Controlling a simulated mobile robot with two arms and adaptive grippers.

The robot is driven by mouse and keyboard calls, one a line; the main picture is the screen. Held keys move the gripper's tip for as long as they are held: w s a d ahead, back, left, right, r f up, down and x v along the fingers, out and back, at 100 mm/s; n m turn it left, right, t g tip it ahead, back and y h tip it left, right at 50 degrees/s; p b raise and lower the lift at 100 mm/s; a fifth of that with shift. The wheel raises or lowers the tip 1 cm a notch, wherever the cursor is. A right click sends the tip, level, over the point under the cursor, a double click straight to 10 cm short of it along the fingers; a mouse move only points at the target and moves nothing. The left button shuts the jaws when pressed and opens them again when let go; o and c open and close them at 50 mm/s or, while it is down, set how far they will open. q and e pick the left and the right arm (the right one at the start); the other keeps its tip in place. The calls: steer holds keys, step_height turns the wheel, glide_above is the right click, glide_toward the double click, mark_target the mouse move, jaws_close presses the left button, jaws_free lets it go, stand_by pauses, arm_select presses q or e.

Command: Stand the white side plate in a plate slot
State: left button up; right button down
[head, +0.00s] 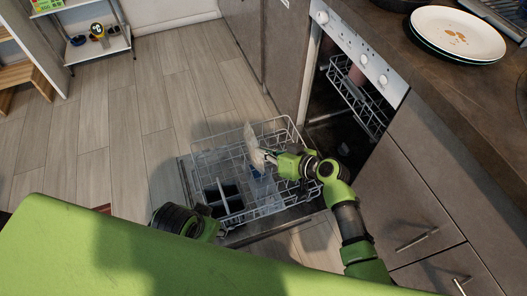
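A white side plate (253,144) shows nearly edge-on, tilted upright, over the pulled-out dishwasher rack (283,128). My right gripper (269,157) reaches in from the right and is shut on the plate's near edge. The plate's lower part is among or just above the wire tines; I cannot tell whether it sits in a slot. My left gripper (212,229) is low at the rack's near left side; its fingers are too small and dark to read.
The dishwasher (350,75) stands open, with an upper rack (358,97) inside. A stained plate (458,33) lies stacked on the counter (440,95) at top right. A shelf (98,45) stands far left. The wooden floor left of the rack is clear.

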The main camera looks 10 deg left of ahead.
arm_select(q)
steer(key=shift+b+v, duration=1.05)
steer(key=shift+v, duration=1.05)
steer(key=shift+w+t, duration=0.3)
steer(key=shift+w, duration=0.05)
steer(key=shift+w+d, duration=0.1)
steer(key=shift+w, duration=0.2)
steer(key=shift+w+d+t+b, duration=0.2)
steer(key=shift+w+t+b, duration=0.2)
steer(key=shift+w+t, duration=0.15)
steer(key=shift+w, duration=0.15)
steer(key=shift+w+d+r+t+h+b, duration=0.15)
steer(key=shift+w+t+b, duration=0.1)
steer(key=shift+w, duration=0.25)
steer(key=shift+w+d+f+t+h+b, duration=0.15)
steer(key=shift+w+t+b, duration=0.1)
steer(key=shift+w, duration=0.25)
steer(key=shift+w+d+r+t+b, duration=0.15)
steer(key=shift+w+d+t, duration=0.1)
steer(key=shift+w, duration=0.3)
steer(key=shift+w, duration=0.1)
steer(key=shift+w+d+r+t, duration=0.15)
steer(key=shift+w+r+t, duration=0.15)
steer(key=shift+w, duration=0.25)
steer(key=shift+w+d+r+t+b, duration=0.15)
steer(key=shift+w+r+t, duration=0.05)
steer(key=shift+w, duration=0.2)
steer(key=shift+w+d+r+t+b, duration=0.15)
steer(key=shift+w+r+t, duration=0.1)
steer(key=shift+w, duration=0.2)
